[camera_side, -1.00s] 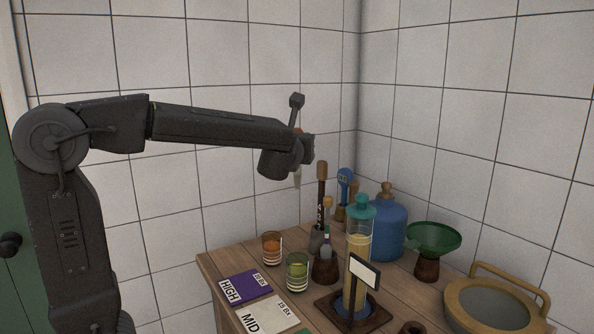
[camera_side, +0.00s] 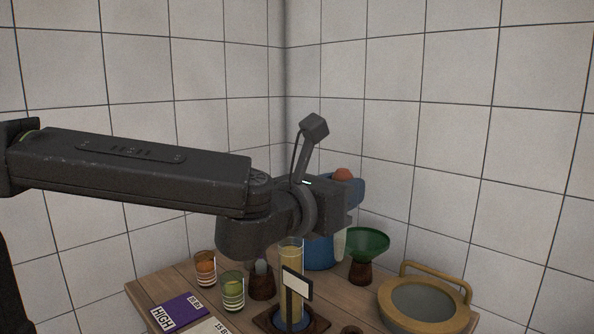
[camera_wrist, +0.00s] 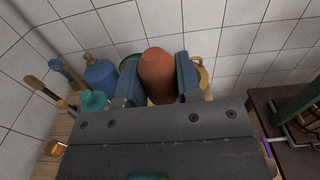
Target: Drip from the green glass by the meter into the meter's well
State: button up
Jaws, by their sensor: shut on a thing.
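My gripper (camera_wrist: 160,82) is shut on a dropper with an orange-brown bulb (camera_wrist: 158,76), held between its two blue fingers. In the side view the gripper (camera_side: 346,198) is in the air above the table's back, beyond the tall cylinder. The bulb (camera_side: 343,175) shows above it, and the dropper's pale tip (camera_side: 340,243) hangs below it, in front of the green funnel. The green glass (camera_side: 232,291), with yellow-green liquid and pale stripes, stands on the table left of the cylinder, apart from the dropper. I cannot make out a meter or its well.
A tall cylinder (camera_side: 291,270) with a sign (camera_side: 297,283) stands in a square tray. An orange glass (camera_side: 205,268), blue jug (camera_side: 319,254), green funnel (camera_side: 366,243) and wooden-rimmed round pan (camera_side: 425,305) surround it. Purple card (camera_side: 178,312) lies at front left.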

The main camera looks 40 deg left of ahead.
jog(key=s+d+m+h, duration=0.3)
jog(key=s+d+h, duration=0.15)
jog(key=d, duration=0.45)
notch_tip(320, 180, down, 22)
jog(key=shift+s, duration=0.25)
jog(key=shift+a, duration=0.1)
jog(key=shift+f, duration=0.7)
jog(key=shift+f, duration=0.15)
jog(key=shift+f, duration=0.35)
jog(key=shift+f, duration=0.25)
dwell(0.4)
